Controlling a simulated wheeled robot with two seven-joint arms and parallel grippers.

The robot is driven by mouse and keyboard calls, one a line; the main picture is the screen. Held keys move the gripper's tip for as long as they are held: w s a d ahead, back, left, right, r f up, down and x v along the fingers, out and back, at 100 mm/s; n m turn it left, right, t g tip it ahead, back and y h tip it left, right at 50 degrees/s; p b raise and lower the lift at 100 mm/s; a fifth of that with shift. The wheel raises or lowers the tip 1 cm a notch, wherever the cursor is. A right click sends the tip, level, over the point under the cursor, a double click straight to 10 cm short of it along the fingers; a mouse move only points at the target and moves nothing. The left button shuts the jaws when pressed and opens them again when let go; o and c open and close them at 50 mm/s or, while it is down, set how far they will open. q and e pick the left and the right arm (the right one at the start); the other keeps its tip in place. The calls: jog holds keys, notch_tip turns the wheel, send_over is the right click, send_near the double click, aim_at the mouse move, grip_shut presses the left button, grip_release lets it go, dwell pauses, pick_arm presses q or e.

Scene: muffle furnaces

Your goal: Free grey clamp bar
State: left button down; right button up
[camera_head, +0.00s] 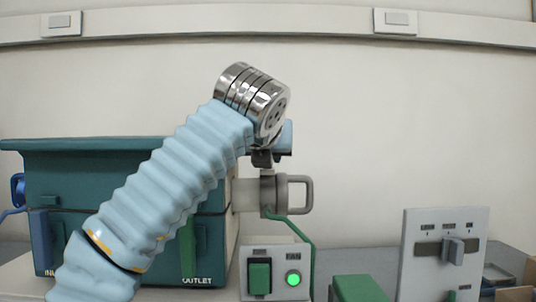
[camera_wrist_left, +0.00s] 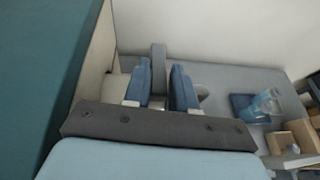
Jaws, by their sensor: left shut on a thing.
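The grey clamp bar (camera_head: 302,195) is a loop-shaped handle on a grey fitting at the right side of the teal furnace (camera_head: 90,160) in the head view. My left arm, in a light blue sleeve, reaches up across the furnace front. My left gripper (camera_head: 264,157) is mostly hidden behind its wrist, close above the clamp fitting. In the left wrist view, the blue fingers (camera_wrist_left: 160,88) stand on both sides of an upright grey bar (camera_wrist_left: 158,65) and are shut on it. The exact contact is hard to see. My right gripper is not in view.
A control box (camera_head: 275,270) with a lit green lamp stands below the clamp. A grey switch panel (camera_head: 444,255) and a green block (camera_head: 358,289) stand at right. The left wrist view shows a blue glass-like item (camera_wrist_left: 258,104) and brown boxes (camera_wrist_left: 298,138).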

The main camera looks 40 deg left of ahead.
pick_arm(q)
jog(key=shift+w+d+f, duration=0.1)
jog(key=shift+d+f, duration=0.05)
jog(key=shift+d, duration=0.05)
dwell(0.3)
jog(key=c, duration=0.8)
grip_release()
jog(key=shift+s+r, duration=0.25)
jog(key=p+v, duration=0.2)
jog(key=v, duration=1.1)
jog(key=shift+s, duration=0.2)
